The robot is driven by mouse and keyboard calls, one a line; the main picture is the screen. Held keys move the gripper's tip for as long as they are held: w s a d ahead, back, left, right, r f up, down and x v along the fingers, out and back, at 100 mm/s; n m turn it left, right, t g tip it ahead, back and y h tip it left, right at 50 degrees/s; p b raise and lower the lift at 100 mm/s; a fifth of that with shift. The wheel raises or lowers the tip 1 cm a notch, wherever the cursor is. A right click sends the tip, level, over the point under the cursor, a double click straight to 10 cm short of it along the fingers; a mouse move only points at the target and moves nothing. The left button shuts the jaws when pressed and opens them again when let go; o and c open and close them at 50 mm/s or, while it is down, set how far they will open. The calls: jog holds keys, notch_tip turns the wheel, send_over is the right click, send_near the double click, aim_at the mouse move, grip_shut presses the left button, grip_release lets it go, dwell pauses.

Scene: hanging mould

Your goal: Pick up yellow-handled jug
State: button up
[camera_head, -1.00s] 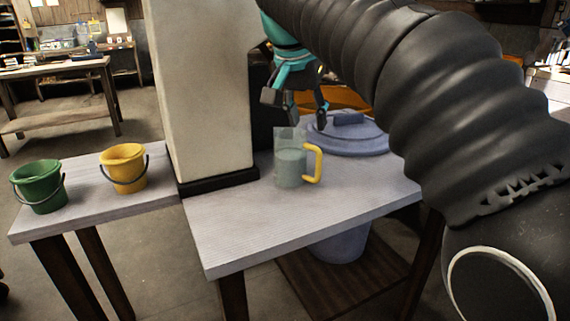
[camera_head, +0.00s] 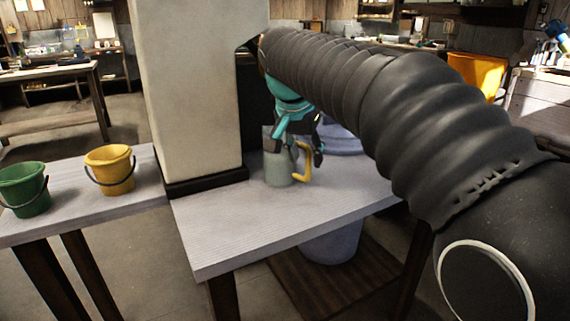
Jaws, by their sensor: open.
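The jug (camera_head: 278,168) is a clear, greyish cylinder with a yellow handle (camera_head: 305,165) on its right side. It stands upright on the pale table, just right of the white pillar. My gripper (camera_head: 298,157), teal with dark fingers, is open and points down at the jug. One finger shows in front of the jug's upper part and the other to the right of the handle. I cannot tell whether the fingers touch the jug. Part of the jug's upper body is hidden behind the gripper.
A white pillar (camera_head: 190,90) with a dark base stands left of the jug. A blue-grey lid (camera_head: 345,141) lies behind it, partly hidden by my arm. A yellow bucket (camera_head: 110,170) and a green bucket (camera_head: 24,188) stand on the left table. The table's front (camera_head: 225,232) is clear.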

aim_at(307, 162)
jog(key=shift+x, duration=1.85)
grip_shut()
